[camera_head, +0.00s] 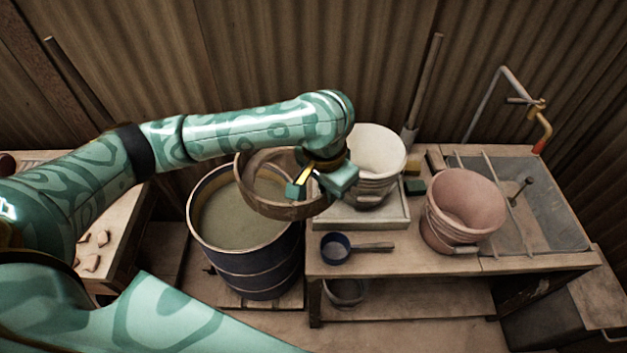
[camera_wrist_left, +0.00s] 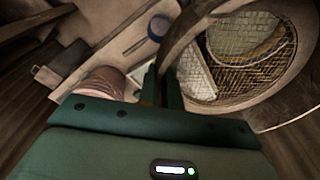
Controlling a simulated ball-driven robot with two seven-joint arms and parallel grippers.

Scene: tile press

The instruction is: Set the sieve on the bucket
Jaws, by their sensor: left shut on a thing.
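The sieve (camera_head: 272,208) is a round wooden hoop with a wire mesh, which shows in the left wrist view (camera_wrist_left: 255,88). My left gripper (camera_head: 318,182) is shut on its rim, at the right side of the hoop in the head view. The sieve is in the air, overlapping the blue drum's right part in the picture. A white bucket (camera_head: 376,147) stands in a shallow tray (camera_head: 375,220) on the bench, just right of and behind my gripper. A pinkish bucket (camera_head: 466,205) stands farther right on the bench. My right gripper is not in view.
The blue drum (camera_head: 250,262) of greyish liquid stands left of the bench. A dark blue dipper (camera_head: 336,247) lies on the bench (camera_head: 400,262) in front of the tray. A sink (camera_head: 545,220) with a tap is at the right. A side table with shards is at the left.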

